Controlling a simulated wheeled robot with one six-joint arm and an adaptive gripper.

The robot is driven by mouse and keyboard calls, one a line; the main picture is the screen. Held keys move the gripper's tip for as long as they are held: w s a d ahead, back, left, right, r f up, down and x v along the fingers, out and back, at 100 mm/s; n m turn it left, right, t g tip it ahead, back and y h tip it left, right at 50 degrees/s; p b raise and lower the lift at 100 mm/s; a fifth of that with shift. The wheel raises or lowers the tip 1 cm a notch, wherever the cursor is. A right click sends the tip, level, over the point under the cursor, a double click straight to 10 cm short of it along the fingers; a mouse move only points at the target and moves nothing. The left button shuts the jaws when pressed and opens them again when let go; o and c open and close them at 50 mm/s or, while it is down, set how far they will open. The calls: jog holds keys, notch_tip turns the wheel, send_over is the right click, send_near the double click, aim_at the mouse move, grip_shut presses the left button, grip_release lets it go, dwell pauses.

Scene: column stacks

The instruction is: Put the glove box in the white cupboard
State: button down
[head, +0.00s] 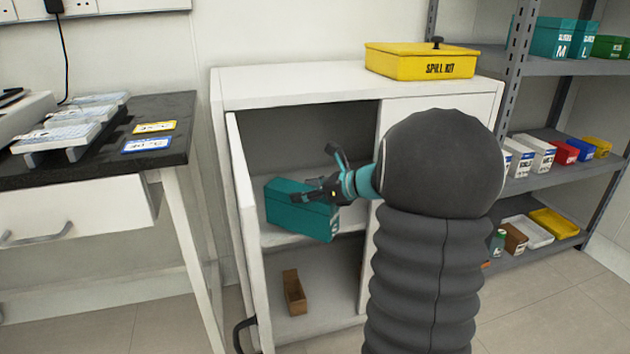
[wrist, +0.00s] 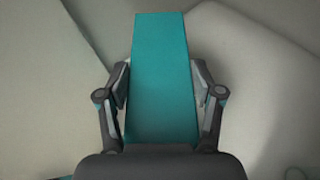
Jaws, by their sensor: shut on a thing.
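The glove box is a long teal box (head: 293,212) with a white label at its near right end. In the head view it is at the left open bay of the white cupboard (head: 290,80), at the height of the middle shelf. My gripper (head: 322,190) is shut on the box from the right. In the wrist view the teal box (wrist: 160,80) lies between both fingers of my gripper (wrist: 160,95). The cupboard's left door (head: 243,220) stands open. I cannot tell whether the box touches the shelf. My arm hides much of the cupboard's right side.
A brown holder (head: 294,292) stands on the cupboard's lower shelf. A yellow spill kit (head: 420,62) sits on the cupboard top. A dark bench (head: 100,150) is at left. Grey shelving (head: 545,68) with several boxes is at right. The upper bay above the box is empty.

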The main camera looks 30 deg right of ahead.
jog(key=w+a+f, duration=0.1)
jog(key=w, duration=0.7)
jog(key=w+a+f, duration=0.1)
jog(key=w+f, duration=0.1)
jog(key=w, duration=0.7)
jog(key=shift+w+a+f+b, duration=0.15)
jog(key=shift+a+f+b, duration=0.05)
jog(key=shift+a+b, duration=0.2)
jog(key=shift+f, duration=0.1)
jog(key=shift+c, duration=0.9)
grip_release()
jog(key=shift+f, duration=0.1)
jog(key=p+v, duration=0.1)
jog(key=v, duration=1.1)
